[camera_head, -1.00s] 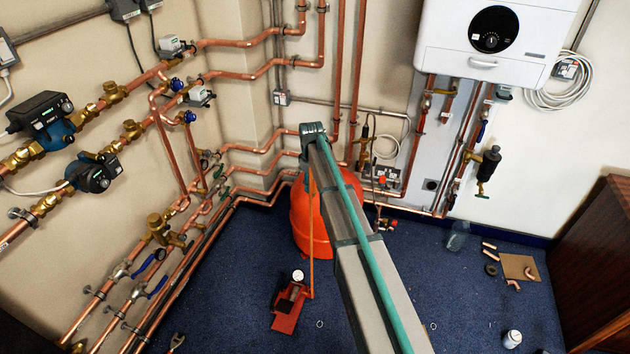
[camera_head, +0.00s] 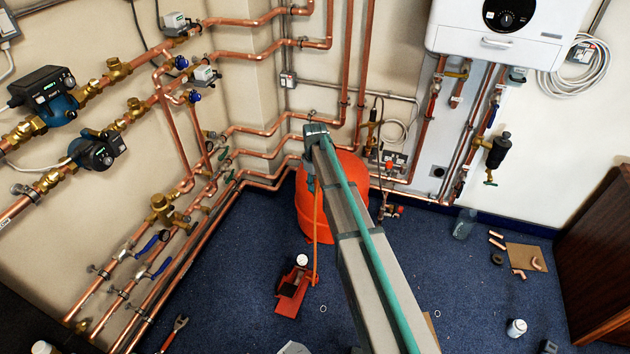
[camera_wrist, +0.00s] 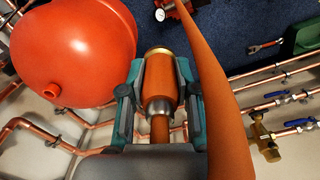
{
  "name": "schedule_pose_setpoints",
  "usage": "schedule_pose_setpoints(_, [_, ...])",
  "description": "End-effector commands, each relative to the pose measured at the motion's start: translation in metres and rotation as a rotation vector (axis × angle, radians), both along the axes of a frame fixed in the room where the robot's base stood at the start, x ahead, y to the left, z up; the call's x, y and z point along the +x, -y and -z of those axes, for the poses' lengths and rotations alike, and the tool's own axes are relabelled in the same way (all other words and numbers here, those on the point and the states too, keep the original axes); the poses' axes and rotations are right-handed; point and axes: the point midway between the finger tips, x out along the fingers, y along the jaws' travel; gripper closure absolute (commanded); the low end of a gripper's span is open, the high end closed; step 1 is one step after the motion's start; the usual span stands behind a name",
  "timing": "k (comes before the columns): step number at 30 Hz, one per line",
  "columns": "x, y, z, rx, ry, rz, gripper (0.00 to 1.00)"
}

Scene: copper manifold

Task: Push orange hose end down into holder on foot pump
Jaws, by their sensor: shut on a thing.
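The orange hose (camera_head: 317,240) rises from the red foot pump (camera_head: 292,292) on the blue floor to my arm's end. In the wrist view, my gripper (camera_wrist: 160,85) is shut on the orange hose end (camera_wrist: 160,76), with its teal-grey fingers on either side. The hose end has a brass rim and a silver collar. The rest of the hose passes close on the right. The head view shows the hose end held high above the pump; my arm mostly hides the gripper. Part of the pump and its white gauge (camera_wrist: 160,14) show at the wrist view's top. The holder cannot be made out.
A large red-orange tank (camera_head: 345,210) stands behind my arm, close to the gripper. Copper pipes with valves (camera_head: 160,207) line the left wall. A wrench (camera_head: 175,332) lies left of the pump. Loose fittings and a cardboard piece (camera_head: 526,257) lie right. Floor around the pump is mostly clear.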

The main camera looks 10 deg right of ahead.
Motion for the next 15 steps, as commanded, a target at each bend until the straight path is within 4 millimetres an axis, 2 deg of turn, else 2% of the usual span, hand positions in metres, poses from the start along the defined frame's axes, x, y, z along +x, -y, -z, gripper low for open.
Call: schedule_pose_setpoints(15, [0.000, 0.000, 0.050, 0.000, 0.000, 0.000, 1.00])
